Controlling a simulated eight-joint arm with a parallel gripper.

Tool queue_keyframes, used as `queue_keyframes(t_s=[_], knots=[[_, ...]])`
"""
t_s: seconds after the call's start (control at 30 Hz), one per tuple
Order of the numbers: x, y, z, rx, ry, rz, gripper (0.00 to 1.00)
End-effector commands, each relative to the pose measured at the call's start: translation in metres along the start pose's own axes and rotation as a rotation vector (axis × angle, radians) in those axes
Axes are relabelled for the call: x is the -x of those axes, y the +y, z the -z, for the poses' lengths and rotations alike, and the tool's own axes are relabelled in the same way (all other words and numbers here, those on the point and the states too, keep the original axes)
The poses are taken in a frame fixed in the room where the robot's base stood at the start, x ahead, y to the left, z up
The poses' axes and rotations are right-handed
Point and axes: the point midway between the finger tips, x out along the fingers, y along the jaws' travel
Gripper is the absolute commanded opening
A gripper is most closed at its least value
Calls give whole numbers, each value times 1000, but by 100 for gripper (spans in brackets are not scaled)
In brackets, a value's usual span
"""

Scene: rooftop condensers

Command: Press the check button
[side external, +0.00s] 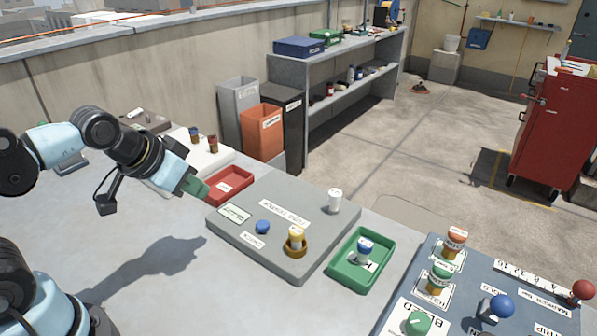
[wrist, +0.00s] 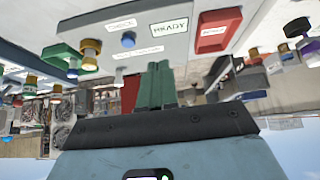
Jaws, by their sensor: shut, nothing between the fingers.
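The blue check button (side external: 262,227) is a round cap on the grey tester block (side external: 290,265), near a small label that seems to read CHECK (side external: 253,241). In the wrist view the blue button (wrist: 128,39) is above and left of my fingers. My gripper (side external: 198,190) is shut and empty, with green fingers, left of the block and near the red tray; it is apart from the button. The fingers also show in the wrist view (wrist: 156,70). A READY panel (side external: 234,213) is beside the button.
A dark panel with knobs (side external: 400,320) is further right. The front left table is clear.

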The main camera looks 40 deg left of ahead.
Motion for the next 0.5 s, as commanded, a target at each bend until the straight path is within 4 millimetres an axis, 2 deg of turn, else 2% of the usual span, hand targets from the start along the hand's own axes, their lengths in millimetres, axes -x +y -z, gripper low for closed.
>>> queue_keyframes(t_s=[0.17,0.5], knots=[[-4,5,9,-80,11,12,0],[-26,43,54,-506,91,89,0]])
